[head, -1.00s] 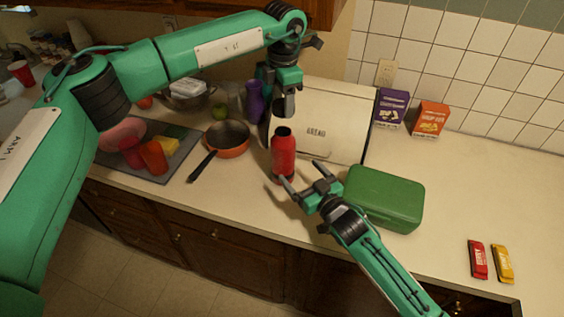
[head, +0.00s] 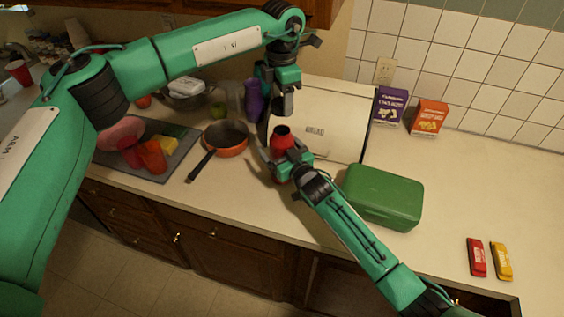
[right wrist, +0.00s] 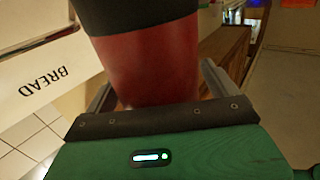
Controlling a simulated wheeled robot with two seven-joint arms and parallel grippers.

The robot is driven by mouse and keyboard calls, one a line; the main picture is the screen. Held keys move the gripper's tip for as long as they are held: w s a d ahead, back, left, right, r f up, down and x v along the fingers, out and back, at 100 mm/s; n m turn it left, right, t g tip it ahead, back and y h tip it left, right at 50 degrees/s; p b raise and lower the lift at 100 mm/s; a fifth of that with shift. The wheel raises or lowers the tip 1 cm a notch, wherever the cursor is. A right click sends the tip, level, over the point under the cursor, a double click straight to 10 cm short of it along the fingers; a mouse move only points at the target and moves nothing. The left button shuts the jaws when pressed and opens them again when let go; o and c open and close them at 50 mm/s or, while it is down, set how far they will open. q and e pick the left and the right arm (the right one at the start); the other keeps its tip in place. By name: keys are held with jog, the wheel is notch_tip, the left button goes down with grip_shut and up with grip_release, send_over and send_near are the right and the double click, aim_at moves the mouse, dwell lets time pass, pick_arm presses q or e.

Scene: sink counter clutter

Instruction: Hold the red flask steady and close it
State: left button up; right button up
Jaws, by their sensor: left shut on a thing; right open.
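The red flask (head: 284,143) stands upright on the counter, its dark neck open at the top. It also fills the middle of the right wrist view (right wrist: 152,65), with a black band at its upper end. My right gripper (head: 281,163) is open, with its fingers on either side of the flask's body. In the right wrist view, a finger shows at each side of the red body. My left gripper (head: 283,106) is above the flask, shut on a small dark thing that looks like the cap, mostly hidden by the fingers. The cap is apart from the neck.
A cream bread box (head: 335,112) stands right behind the flask. A green box (head: 383,197) is close to my right arm. An orange pan (head: 226,142) and a purple bottle (head: 254,99) are to the left. The right counter is mostly free.

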jog(key=shift+c, duration=0.2)
jog(key=c, duration=1.4)
pick_arm(q)
send_over(282, 130)
jog(key=shift+f, duration=2.5)
pick_arm(e)
jog(key=shift+c, duration=0.2)
pick_arm(q)
jog(key=shift+f, duration=0.15)
jog(key=shift+f, duration=0.75)
jog(key=shift+f, duration=0.55)
